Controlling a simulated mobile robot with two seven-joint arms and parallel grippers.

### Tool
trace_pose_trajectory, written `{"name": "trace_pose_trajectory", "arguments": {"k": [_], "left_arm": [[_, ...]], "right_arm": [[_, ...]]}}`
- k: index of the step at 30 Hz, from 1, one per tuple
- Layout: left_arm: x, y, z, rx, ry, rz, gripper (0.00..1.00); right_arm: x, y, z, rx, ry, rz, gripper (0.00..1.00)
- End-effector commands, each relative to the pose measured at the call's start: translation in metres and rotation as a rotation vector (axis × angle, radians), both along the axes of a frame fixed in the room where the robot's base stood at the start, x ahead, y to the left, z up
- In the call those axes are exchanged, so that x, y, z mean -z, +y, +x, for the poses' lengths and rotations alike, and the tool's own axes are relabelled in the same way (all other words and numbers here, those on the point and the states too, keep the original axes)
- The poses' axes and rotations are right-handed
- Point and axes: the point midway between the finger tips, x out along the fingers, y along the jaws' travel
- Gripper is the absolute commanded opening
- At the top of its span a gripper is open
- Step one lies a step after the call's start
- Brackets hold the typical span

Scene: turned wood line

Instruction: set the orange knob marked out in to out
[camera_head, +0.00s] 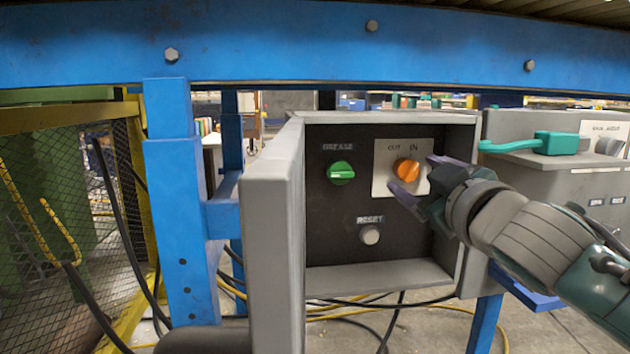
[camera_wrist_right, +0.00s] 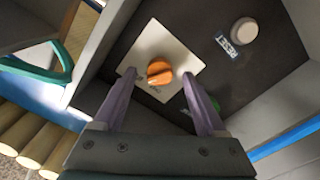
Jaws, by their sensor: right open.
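The orange knob (camera_head: 406,170) sits on a pale plate (camera_head: 382,186) in an open grey box, with OUT printed at its upper left and IN above it. Its raised ridge looks tilted toward the upper right, on the IN side. My right gripper (camera_head: 418,174) comes in from the right, open, its purple fingers at the knob's right and lower left. In the right wrist view the orange knob (camera_wrist_right: 159,71) shows between the spread fingertips of the right gripper (camera_wrist_right: 159,75); I cannot tell whether they touch it. My left gripper is out of view.
A green knob (camera_head: 341,172) marked GREASE and a RESET button (camera_head: 369,235) share the dark panel. The box's open door (camera_head: 274,240) stands at left. A teal handle (camera_head: 555,143) is at right. A blue beam (camera_head: 300,45) runs above; cables lie below.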

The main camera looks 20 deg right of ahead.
Motion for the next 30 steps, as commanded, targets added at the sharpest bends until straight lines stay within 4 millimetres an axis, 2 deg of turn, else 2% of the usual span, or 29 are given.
{"name": "trace_pose_trajectory", "arguments": {"k": [6, 14, 30], "left_arm": [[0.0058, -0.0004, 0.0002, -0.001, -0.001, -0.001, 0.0], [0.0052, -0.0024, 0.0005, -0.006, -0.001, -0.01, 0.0], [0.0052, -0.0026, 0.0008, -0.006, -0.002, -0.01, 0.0]], "right_arm": [[0.0001, -0.0038, 0.0139, 0.001, 0.0, 0.0, 0.74], [-0.0002, -0.0038, 0.0146, 0.001, 0.0, 0.0, 0.74], [0.0, -0.0038, 0.0143, 0.001, 0.0, 0.0, 0.13]]}}
